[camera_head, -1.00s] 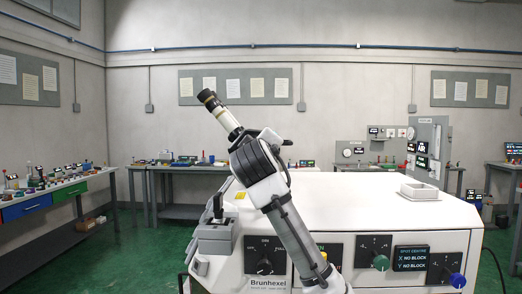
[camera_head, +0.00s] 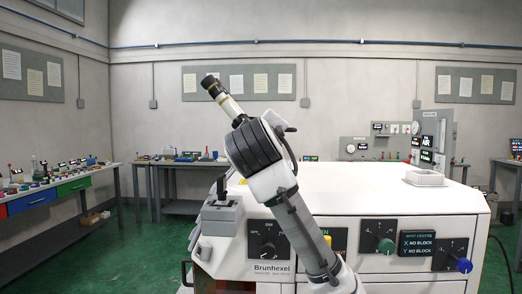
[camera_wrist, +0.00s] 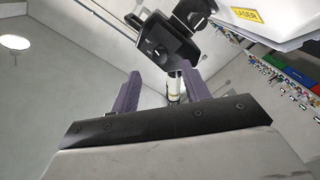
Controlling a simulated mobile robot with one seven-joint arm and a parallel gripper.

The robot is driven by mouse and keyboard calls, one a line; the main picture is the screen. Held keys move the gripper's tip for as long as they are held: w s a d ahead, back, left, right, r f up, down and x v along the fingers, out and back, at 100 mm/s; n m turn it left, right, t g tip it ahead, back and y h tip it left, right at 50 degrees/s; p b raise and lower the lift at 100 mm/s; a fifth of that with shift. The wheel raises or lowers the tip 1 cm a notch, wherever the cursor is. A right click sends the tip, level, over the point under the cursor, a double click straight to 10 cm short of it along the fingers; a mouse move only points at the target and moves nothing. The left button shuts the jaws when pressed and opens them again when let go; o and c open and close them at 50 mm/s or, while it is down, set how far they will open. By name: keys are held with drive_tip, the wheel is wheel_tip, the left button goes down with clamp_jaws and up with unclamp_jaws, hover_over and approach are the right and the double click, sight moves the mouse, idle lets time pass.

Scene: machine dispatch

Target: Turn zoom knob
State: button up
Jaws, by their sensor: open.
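A black knob (camera_head: 268,250) sits on a dial plate marked OFF, ON and FULL on the machine's front. A green knob (camera_head: 386,245) and a blue knob (camera_head: 463,265) are further right. No zoom label is readable. A pale tube (camera_head: 231,108) with a dark end rises behind my arm. In the wrist view, my gripper (camera_wrist: 160,88) is open, its purple fingers apart. A pale cylinder (camera_wrist: 175,88) shows between and beyond them; I cannot tell whether they touch it. My gripper is not visible in the head view, and my arm covers part of the front panel.
The white Brunhexel machine (camera_head: 350,186) fills the right foreground. A grey joystick box (camera_head: 220,214) stands at its left corner, and a white tray (camera_head: 424,178) lies on top. In the wrist view, a dark block (camera_wrist: 165,42) is close beyond the fingers. Workbenches line the walls.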

drive_tip(key=s+b, duration=0.2)
drive_tip(key=s, duration=0.5)
idle(0.3)
